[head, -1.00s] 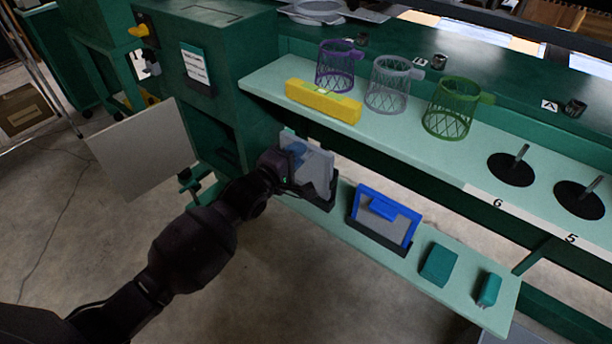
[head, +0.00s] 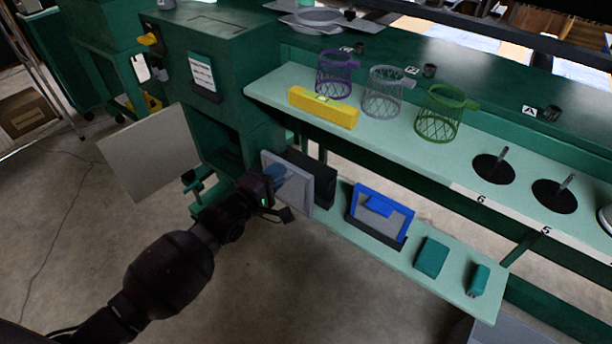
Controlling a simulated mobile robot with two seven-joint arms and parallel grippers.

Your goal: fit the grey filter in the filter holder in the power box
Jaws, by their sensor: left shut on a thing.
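My left gripper (head: 268,188) is shut on the grey filter (head: 297,191), by what looks like a blue-grey handle on its face. The filter is upright and just left of a dark, slotted stand (head: 322,178) on the lower shelf, apart from its slot as far as I can tell. The power box (head: 222,90) is the green cabinet at the left, with its grey door (head: 150,155) swung open. Its opening (head: 222,150) is dark, and I cannot make out the filter holder inside. My right gripper is not in view.
A blue-framed filter (head: 381,212) stands in another dark stand on the lower shelf (head: 455,292), beside two green items (head: 431,257). The upper shelf (head: 400,135) carries a yellow bar (head: 323,108) and wire baskets (head: 383,92). The open door juts out left of my arm.

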